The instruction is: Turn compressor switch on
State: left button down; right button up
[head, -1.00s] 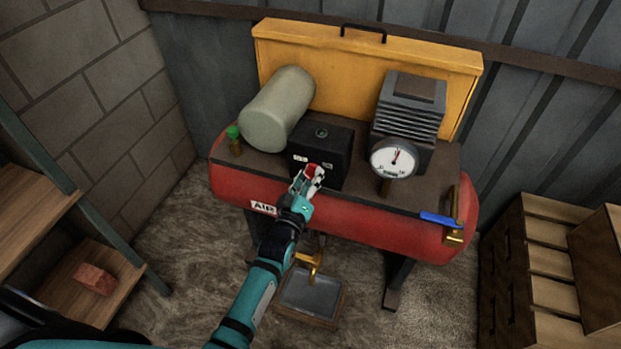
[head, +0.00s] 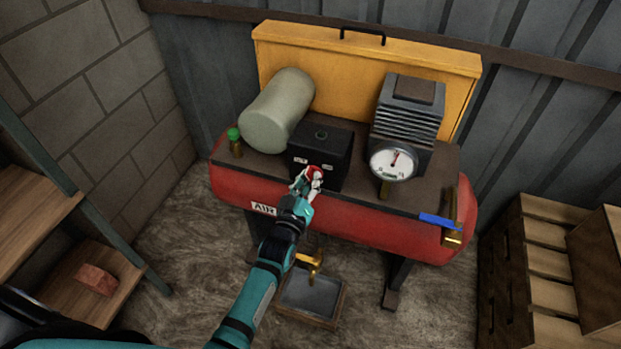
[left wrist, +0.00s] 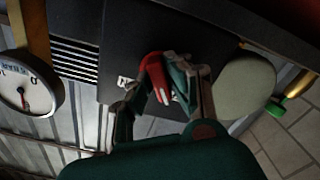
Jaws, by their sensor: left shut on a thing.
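The compressor (head: 350,222) is a red tank marked AIR with a dark top plate. A black switch box (head: 333,145) stands on the plate, with a red switch knob (head: 315,172) on its front face. My left gripper (head: 308,182) is at that front face, shut on the red knob and hiding part of it. In the left wrist view, the red knob (left wrist: 155,72) sits between the fingers of my left gripper (left wrist: 160,90), in front of the black box (left wrist: 130,50). Small white labels on the box are partly covered. My right gripper is not in view.
A grey-green cylinder (head: 278,112), a finned block (head: 408,108) and a white gauge (head: 393,161) stand on the compressor. A blue-handled valve (head: 440,221) is at its right end. A tray (head: 311,294) lies below.

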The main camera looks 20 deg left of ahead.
pick_arm(q)
jog(key=m+p, duration=0.1)
jog(key=m, duration=0.2)
jog(key=shift+r+m, duration=0.1)
jog(key=shift+m, duration=0.3)
jog(key=m+p, duration=0.1)
jog(key=m, duration=0.7)
jog(key=shift+m, duration=2)
jog(key=c, duration=1.3)
grip_release()
jog(key=shift+s, duration=0.1)
jog(key=s, duration=1.2)
jog(key=shift+a, duration=0.25)
